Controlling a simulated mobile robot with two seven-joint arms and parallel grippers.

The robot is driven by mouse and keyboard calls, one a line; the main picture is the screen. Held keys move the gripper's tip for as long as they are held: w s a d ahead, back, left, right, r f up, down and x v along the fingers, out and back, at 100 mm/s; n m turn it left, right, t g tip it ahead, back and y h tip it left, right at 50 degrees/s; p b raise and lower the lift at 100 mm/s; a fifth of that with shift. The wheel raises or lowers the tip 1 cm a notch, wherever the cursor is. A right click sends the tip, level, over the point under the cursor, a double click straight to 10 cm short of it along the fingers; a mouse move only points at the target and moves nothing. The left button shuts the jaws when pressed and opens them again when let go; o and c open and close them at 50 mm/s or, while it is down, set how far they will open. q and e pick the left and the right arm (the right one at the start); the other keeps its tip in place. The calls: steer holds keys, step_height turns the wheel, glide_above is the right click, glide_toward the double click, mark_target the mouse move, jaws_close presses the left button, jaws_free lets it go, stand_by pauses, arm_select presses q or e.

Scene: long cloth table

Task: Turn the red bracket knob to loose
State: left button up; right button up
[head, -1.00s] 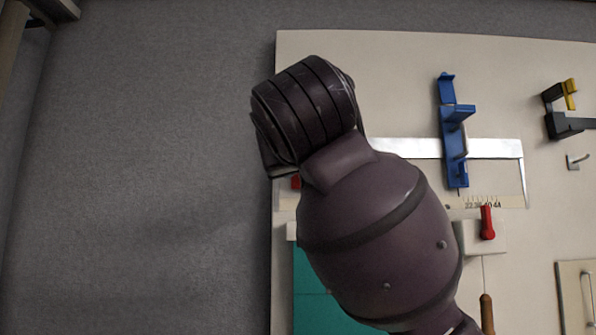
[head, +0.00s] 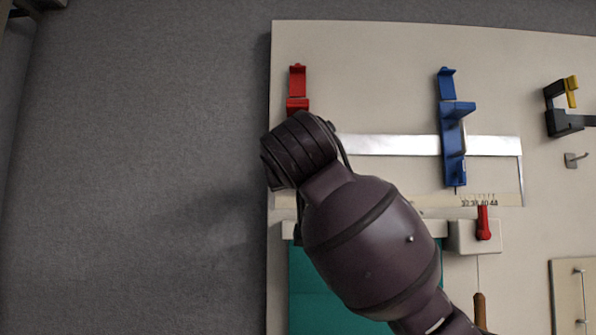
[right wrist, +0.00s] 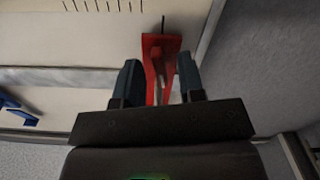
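The red bracket (head: 297,82) stands at the left end of the metal strip, near the board's left edge. In the head view only its upper part shows; my right wrist covers the rest. In the right wrist view the red bracket (right wrist: 156,60) lies between the two fingers of my right gripper (right wrist: 158,59). The fingers are apart, one on each side of it, with a narrow gap at the right finger. I cannot make out its knob. My right gripper is hidden in the head view, and my left gripper is not in view.
A blue bracket (head: 453,150) stands on the metal strip (head: 390,145) to the right. Farther right are a black and yellow clamp (head: 566,122) and a small hook (head: 574,160). A red lever (head: 483,222) sits on a white block. A teal panel (head: 320,295) lies below.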

jaws_close()
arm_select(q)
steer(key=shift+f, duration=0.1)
arm_select(e)
steer(key=shift+n, duration=0.3)
arm_select(q)
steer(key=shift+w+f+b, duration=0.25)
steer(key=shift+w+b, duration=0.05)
steer(key=shift+b, duration=0.55)
arm_select(e)
steer(key=shift+d+r+n, duration=0.1)
steer(key=shift+n, duration=7.1)
